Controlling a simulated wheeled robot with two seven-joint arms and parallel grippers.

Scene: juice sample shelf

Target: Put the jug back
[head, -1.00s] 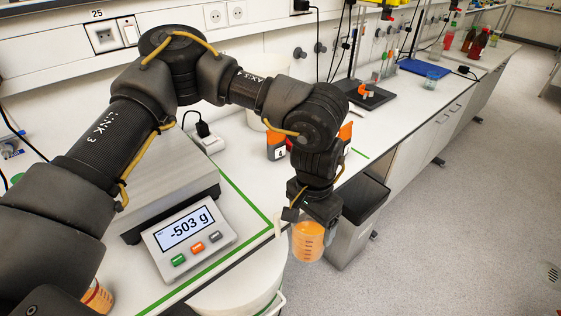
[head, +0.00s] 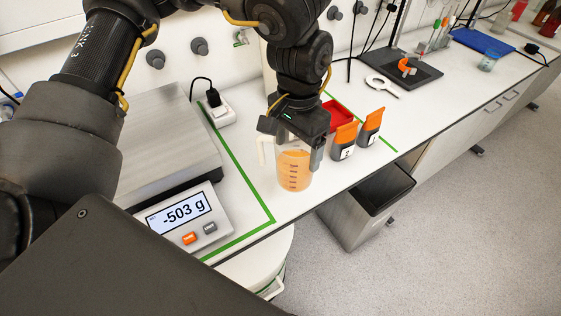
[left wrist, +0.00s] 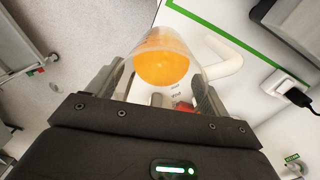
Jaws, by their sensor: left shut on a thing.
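The jug (head: 294,172) is a clear beaker with a white handle and graduation marks, part filled with orange juice. My left gripper (head: 296,150) is shut on it from above, and the jug hangs upright at the bench's front part, right of the green line. I cannot tell whether its base touches the bench. In the left wrist view the jug (left wrist: 163,66) sits between the two fingers, with the orange juice seen through its opening and the handle to the right. My right gripper is not in view.
A scale (head: 187,222) reading -503 g stands left of the jug. Two orange-topped containers (head: 343,141) and a red tray (head: 337,115) are close on the right. A grey bin (head: 367,205) stands below the bench edge. A stand base (head: 400,70) is farther back.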

